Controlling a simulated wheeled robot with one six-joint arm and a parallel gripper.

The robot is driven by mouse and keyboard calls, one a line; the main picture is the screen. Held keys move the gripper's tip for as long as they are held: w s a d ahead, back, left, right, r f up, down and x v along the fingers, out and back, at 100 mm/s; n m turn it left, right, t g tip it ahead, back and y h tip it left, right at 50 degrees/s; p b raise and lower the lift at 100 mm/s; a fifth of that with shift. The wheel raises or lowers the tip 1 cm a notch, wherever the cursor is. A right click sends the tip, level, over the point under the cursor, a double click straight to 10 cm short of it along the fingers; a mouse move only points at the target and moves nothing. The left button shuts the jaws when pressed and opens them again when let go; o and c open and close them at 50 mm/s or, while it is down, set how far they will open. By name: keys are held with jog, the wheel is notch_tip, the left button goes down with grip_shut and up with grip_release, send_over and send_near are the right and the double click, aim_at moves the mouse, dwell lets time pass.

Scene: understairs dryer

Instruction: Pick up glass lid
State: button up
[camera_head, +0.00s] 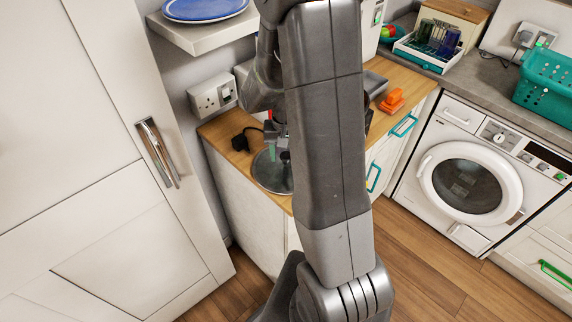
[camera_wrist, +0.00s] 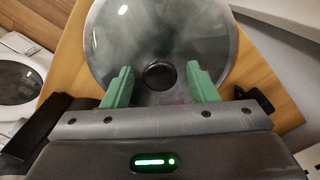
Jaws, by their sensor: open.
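The glass lid (camera_wrist: 160,30) lies on the wooden counter in the wrist view, a round clear disc with a metal rim and a dark round knob (camera_wrist: 159,76) at its middle. My gripper (camera_wrist: 160,82) is open, with its two green fingers apart on either side of the knob as seen from the wrist. I cannot tell how far above the lid the fingertips are. In the head view the lid (camera_head: 268,172) shows only in part at the counter's end, as my arm hides the rest. My gripper is mostly hidden behind my arm there.
The wooden counter (camera_head: 228,128) carries a black plug (camera_head: 243,139) near the lid and an orange object (camera_head: 392,101) further right. A wall socket (camera_head: 212,95) is behind. A white shelf (camera_head: 205,34) with a blue plate (camera_head: 204,9) juts out above. A tall white cupboard stands left.

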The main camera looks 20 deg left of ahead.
grip_shut()
jog(key=shift+r, duration=0.15)
